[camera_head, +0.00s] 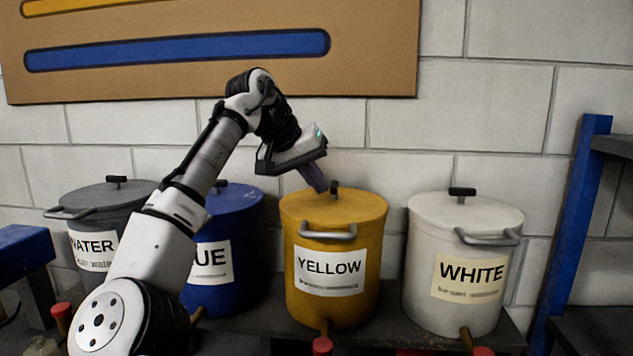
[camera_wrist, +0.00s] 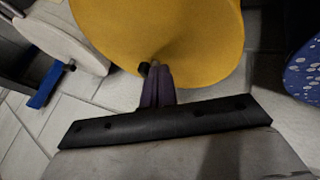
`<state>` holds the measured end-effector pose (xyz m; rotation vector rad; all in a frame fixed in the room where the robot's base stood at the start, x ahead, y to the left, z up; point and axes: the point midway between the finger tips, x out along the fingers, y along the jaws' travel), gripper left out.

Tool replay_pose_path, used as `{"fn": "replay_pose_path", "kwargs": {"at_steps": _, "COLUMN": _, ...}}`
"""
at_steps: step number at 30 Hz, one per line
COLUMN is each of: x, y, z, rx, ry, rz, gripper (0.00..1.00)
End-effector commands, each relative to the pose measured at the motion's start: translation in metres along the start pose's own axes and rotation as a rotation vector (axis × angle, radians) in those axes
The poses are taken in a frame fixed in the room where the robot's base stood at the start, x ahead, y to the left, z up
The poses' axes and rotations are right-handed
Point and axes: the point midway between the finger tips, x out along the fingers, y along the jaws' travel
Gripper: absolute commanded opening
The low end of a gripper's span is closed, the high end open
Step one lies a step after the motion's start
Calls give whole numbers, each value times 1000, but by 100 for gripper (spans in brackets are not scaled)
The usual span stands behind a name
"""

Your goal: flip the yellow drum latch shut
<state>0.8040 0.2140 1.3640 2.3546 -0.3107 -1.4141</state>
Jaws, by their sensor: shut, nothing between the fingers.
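The yellow drum (camera_head: 335,280) stands on the shelf between the blue and white drums, with a "YELLOW" label on its front. Its lid lies flat on top. In the wrist view the yellow lid (camera_wrist: 180,35) fills the top centre, and the black latch (camera_wrist: 144,69) shows just left of my fingertips. My gripper (camera_head: 320,189) is shut and empty, its purple fingers pointing down at the latch from the left. The fingertips (camera_wrist: 158,68) look very close to the latch; I cannot tell whether they touch.
A grey water drum (camera_head: 110,200), a blue drum (camera_head: 235,215) and a white drum (camera_head: 450,240) share the dark shelf (camera_head: 270,322). A grey handle (camera_head: 328,233) juts from the yellow drum's front. A blue post (camera_head: 575,220) stands at right. The wall is close behind.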

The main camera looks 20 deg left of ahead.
Motion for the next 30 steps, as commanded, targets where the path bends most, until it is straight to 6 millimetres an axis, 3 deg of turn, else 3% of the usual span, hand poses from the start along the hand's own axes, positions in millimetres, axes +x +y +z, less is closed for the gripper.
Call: {"fn": "replay_pose_path", "kwargs": {"at_steps": 30, "x": 2, "y": 5, "z": 6, "rx": -236, "ry": 127, "rz": -124, "gripper": 0}}
